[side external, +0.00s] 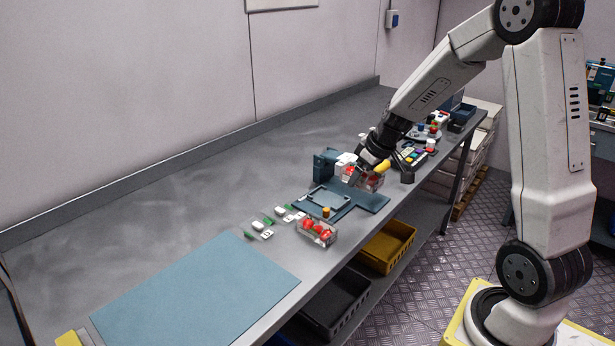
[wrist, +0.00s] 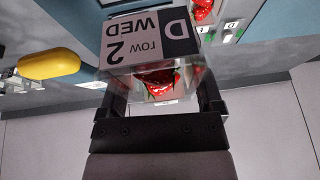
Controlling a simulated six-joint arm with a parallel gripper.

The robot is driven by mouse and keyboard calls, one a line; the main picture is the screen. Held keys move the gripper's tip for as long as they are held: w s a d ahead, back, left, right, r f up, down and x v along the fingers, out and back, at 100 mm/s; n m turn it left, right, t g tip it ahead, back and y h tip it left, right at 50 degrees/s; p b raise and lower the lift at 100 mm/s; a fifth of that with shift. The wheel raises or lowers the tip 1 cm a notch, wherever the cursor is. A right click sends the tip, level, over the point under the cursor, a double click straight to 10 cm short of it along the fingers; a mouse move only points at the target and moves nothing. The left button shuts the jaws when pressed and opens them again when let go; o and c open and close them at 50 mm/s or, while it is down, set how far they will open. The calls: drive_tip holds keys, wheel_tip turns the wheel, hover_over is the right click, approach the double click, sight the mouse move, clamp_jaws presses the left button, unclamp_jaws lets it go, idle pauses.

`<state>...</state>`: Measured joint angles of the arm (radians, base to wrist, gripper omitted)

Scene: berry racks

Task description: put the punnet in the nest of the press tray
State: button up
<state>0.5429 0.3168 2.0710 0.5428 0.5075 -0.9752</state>
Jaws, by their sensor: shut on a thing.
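A clear punnet of red berries (side external: 372,183) is in my gripper (side external: 362,176), over the right part of the blue press tray (side external: 371,200). In the wrist view the punnet (wrist: 196,78) sits between both fingers, with a label (wrist: 150,40) reading "D WED row 2". My gripper (wrist: 163,95) is shut on it. The nest, a pale square frame (side external: 312,197) on the tray, lies left of the held punnet and looks empty. The side view does not show clearly how far the punnet is above the tray.
A second berry punnet (side external: 316,232) stands on the bench in front of the tray. A dark blue block (side external: 324,164) rises behind the nest, and an orange knob (side external: 326,212) is at its front. A yellow rounded part (side external: 383,166) is close to my gripper. Small cards lie left.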

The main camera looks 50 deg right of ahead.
drive_tip(key=shift+w, duration=0.15)
drive_tip(key=w+d+f, duration=0.1)
drive_tip(key=w, duration=0.1)
drive_tip(key=w+d+f, duration=0.1)
drive_tip(key=w, duration=0.2)
drive_tip(key=w+d+f, duration=0.1)
drive_tip(key=w+f, duration=0.1)
drive_tip(key=w, duration=0.1)
approach(324, 198)
drive_tip(key=shift+w+a+f, duration=0.5)
drive_tip(key=shift+w+f, duration=0.05)
drive_tip(key=shift+w+d+f, duration=0.2)
drive_tip(key=shift+w+f, duration=0.35)
drive_tip(key=shift+f, duration=0.05)
drive_tip(key=shift+w+f, duration=0.15)
drive_tip(key=shift+f, duration=0.1)
drive_tip(key=shift+w+d+f, duration=0.1)
drive_tip(key=shift+f, duration=1.45)
drive_tip(key=shift+f, duration=0.15)
